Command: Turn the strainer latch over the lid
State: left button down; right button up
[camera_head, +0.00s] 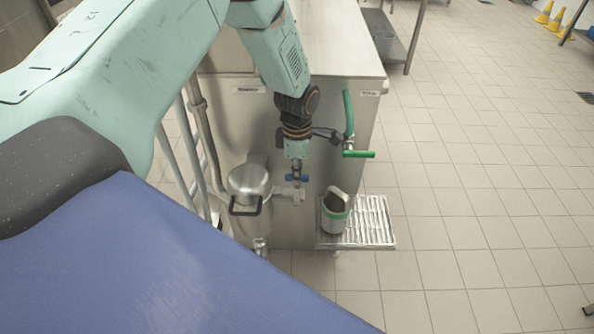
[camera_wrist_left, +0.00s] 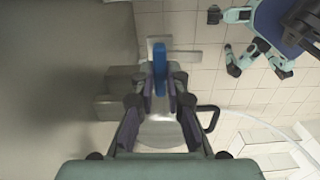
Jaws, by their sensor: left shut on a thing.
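My left gripper (camera_head: 297,170) reaches down beside the metal strainer. It is shut on a blue lever (camera_wrist_left: 159,66), which shows between the fingertips in the left wrist view (camera_wrist_left: 162,88). In the head view the blue lever (camera_head: 303,178) lies just above a pipe fitting. The strainer (camera_head: 248,180) is a round steel pot with a lid, left of the gripper. A black loop (camera_head: 246,207) sits at its front; it also shows in the wrist view (camera_wrist_left: 209,119). I cannot tell for certain which part is the latch. My right gripper is out of view.
The tiled floor on the right is mostly clear.

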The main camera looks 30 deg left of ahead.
pick_arm(q)
jog(key=m+p, duration=0.2)
jog(key=m, duration=0.1)
jog(key=shift+r, duration=0.1)
jog(key=m+p, duration=0.2)
jog(key=m, duration=0.2)
jog(key=shift+m, duration=0.4)
jog(key=m, duration=0.4)
jog(key=shift+m+p, duration=0.3)
jog(key=shift+p, duration=0.05)
jog(key=m, duration=0.5)
jog(key=c, duration=1.4)
grip_release()
jog(key=shift+o, duration=0.2)
